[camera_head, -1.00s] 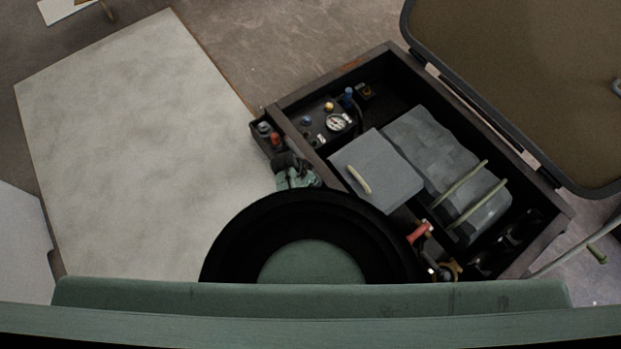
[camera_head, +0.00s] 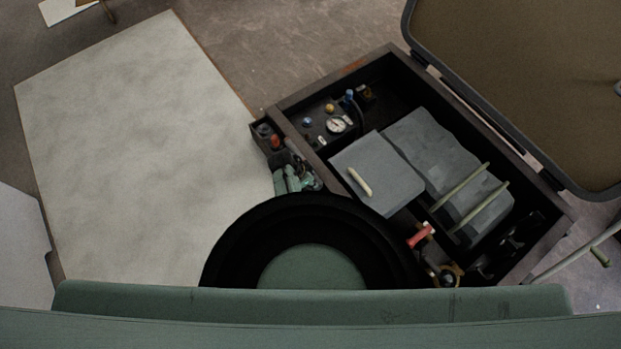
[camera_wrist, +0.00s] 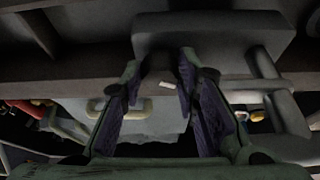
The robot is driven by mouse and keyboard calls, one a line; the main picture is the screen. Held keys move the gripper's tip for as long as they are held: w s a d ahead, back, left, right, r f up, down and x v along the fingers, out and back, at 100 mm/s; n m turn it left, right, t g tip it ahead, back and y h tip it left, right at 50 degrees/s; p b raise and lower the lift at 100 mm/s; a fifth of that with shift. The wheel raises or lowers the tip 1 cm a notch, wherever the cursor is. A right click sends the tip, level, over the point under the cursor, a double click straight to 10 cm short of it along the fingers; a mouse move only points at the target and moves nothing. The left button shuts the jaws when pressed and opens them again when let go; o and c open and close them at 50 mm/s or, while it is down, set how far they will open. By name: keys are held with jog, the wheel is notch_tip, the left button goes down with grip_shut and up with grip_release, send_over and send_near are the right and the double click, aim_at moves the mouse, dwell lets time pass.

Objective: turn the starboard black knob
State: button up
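In the wrist view a dark, blocky knob-like part (camera_wrist: 160,70) with a small white mark sits between the fingertips of my gripper (camera_wrist: 160,82). The fingers are apart, one on each side of it. The right finger looks very close to it; I cannot tell if either touches. In the head view my green gripper (camera_head: 289,181) is at the outer left side of the open dark box, below a small side panel. That panel carries a black knob (camera_head: 263,130) and a red knob (camera_head: 276,142). The part between my fingers is not clear there.
The dark box (camera_head: 353,65) holds a gauge (camera_head: 335,125), a grey lid with a pale handle (camera_head: 360,181), a strapped grey block (camera_head: 430,145) and a red handle (camera_head: 419,235). An open brown lid (camera_head: 520,80) stands at right. A pale board (camera_head: 130,150) lies left.

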jog(key=o, duration=0.3)
jog(key=shift+w+r, duration=0.1)
